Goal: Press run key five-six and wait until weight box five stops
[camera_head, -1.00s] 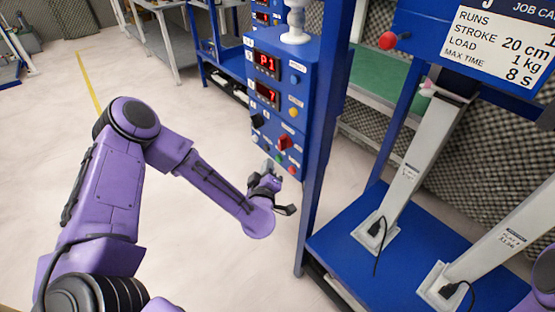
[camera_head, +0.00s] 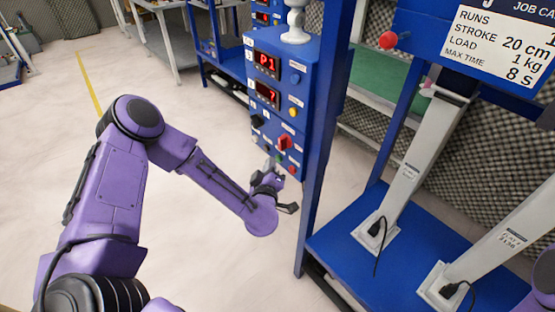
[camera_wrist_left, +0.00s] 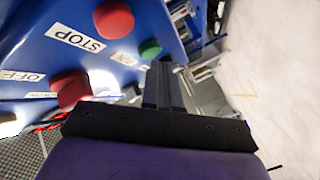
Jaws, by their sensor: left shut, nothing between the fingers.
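The blue control box (camera_head: 282,105) has two red displays, the upper reading P1 (camera_head: 267,64) and the lower (camera_head: 267,95) hard to read. My left gripper (camera_head: 271,167) is shut and empty at the box's lower front. In the left wrist view its shut fingers (camera_wrist_left: 161,66) point at a green button (camera_wrist_left: 150,48), tips close beside it; I cannot tell whether they touch. A red button (camera_wrist_left: 114,18) sits by a STOP label, and a red knob (camera_wrist_left: 70,88) is nearer. The green button's label is too blurred to read. No weight box is identifiable. My right gripper is out of view.
A blue upright post (camera_head: 325,130) stands right of the box. Beyond it is a blue rack shelf (camera_head: 340,262) with white columns (camera_head: 412,175) and cables. Floor left of the box is open.

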